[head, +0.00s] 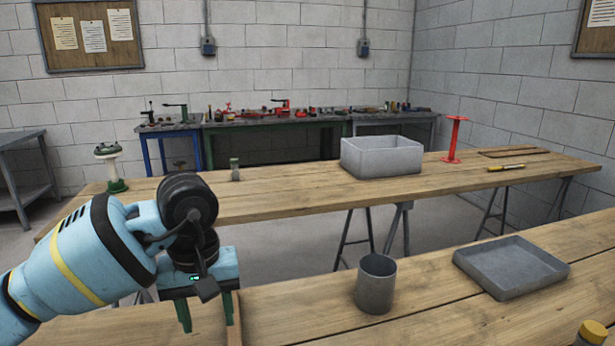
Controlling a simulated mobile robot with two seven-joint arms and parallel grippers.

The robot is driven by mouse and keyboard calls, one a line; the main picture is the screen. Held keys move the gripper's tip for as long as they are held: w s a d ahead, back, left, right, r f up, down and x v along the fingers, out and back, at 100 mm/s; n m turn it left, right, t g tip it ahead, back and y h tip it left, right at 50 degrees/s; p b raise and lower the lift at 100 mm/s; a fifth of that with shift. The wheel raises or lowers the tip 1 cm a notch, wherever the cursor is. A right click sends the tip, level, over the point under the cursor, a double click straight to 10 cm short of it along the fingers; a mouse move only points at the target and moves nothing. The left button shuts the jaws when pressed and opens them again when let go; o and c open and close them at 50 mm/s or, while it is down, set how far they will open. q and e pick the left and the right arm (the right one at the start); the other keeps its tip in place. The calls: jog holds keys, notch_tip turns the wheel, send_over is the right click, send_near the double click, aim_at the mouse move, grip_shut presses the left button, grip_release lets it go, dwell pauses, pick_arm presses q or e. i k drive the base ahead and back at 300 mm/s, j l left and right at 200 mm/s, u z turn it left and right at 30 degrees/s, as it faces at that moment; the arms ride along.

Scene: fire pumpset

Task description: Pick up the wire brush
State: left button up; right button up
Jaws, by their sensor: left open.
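My left gripper (206,316) comes in from the left over the near wooden table. Its two green fingers point down and stand apart, with bare tabletop showing between them. A narrow wooden strip (235,322) shows right beside the right finger and runs to the bottom edge of the picture. It may be part of the wire brush, but I cannot tell, as the gripper hides some of it. No wire bristles are clearly visible anywhere. My right gripper is not in view.
On the near table (440,310) are a grey cup (376,284), a grey tray (510,268) and a yellow-capped item (592,333). The far table (290,191) holds a grey bin (381,157), a red stand (455,139) and a yellow tool (506,168).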

aim_at(233, 333)
jog(key=k, duration=1.15)
